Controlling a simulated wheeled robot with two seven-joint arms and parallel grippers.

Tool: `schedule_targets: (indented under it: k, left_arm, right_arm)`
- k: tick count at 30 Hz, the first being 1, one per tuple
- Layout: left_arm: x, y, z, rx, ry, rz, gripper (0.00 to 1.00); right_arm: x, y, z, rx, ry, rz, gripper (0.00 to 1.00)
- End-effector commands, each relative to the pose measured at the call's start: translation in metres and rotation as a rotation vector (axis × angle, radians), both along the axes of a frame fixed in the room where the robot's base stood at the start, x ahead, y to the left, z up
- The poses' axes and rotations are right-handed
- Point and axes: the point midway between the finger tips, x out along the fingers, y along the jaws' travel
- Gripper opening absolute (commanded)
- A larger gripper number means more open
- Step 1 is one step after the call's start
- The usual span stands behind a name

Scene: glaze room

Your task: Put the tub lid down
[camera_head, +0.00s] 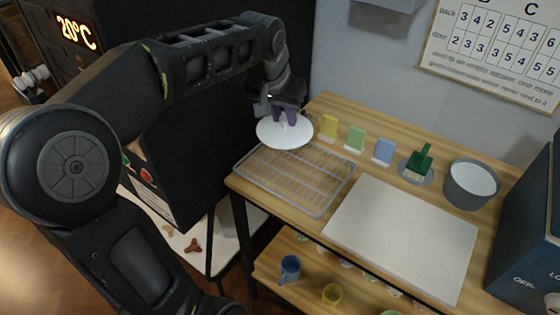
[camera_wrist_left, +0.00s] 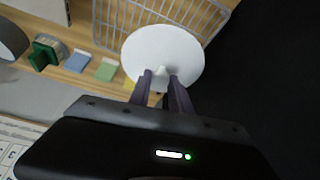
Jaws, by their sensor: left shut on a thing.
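The tub lid (camera_head: 284,134) is a white disc with a small knob on top. My left gripper (camera_head: 286,117) is shut on the knob from above. The lid is at the far left end of the wire rack (camera_head: 318,212), over the rack's back corner; I cannot tell whether it touches anything below. In the left wrist view, the lid (camera_wrist_left: 163,52) shows beyond the fingers of the left gripper (camera_wrist_left: 162,78), with the rack (camera_wrist_left: 112,14) behind it. A grey tub (camera_head: 468,186) with a white top or content stands at the right. My right gripper is not in view.
A white board (camera_head: 400,235) lies right of the rack. Yellow (camera_head: 328,127), green (camera_head: 355,138) and blue (camera_head: 383,151) tiles stand along the back. A green-handled brush (camera_head: 419,163) rests on a grey dish. A dark box (camera_head: 530,245) stands at the right edge. Cups sit on the lower shelf.

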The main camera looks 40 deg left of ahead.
Motion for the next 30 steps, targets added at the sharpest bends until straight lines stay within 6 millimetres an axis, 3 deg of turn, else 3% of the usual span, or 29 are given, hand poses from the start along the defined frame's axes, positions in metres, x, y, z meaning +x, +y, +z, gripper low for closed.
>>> schedule_targets:
  k: [5,15,26,30]
  left_arm:
    - [0.0,0.0,-0.005,-0.001,0.001,0.001,0.0]
    - [0.0,0.0,-0.058,-0.001,0.003,0.002,0.0]
    - [0.0,0.0,-0.063,0.0,0.0,0.002,0.0]
    - [-0.001,0.0,-0.077,-0.002,0.004,0.002,0.0]
  right_arm:
    - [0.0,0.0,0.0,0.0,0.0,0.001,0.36]
    - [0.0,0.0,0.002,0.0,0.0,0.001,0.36]
    - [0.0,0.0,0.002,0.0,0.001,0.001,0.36]
    - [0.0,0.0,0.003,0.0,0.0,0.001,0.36]
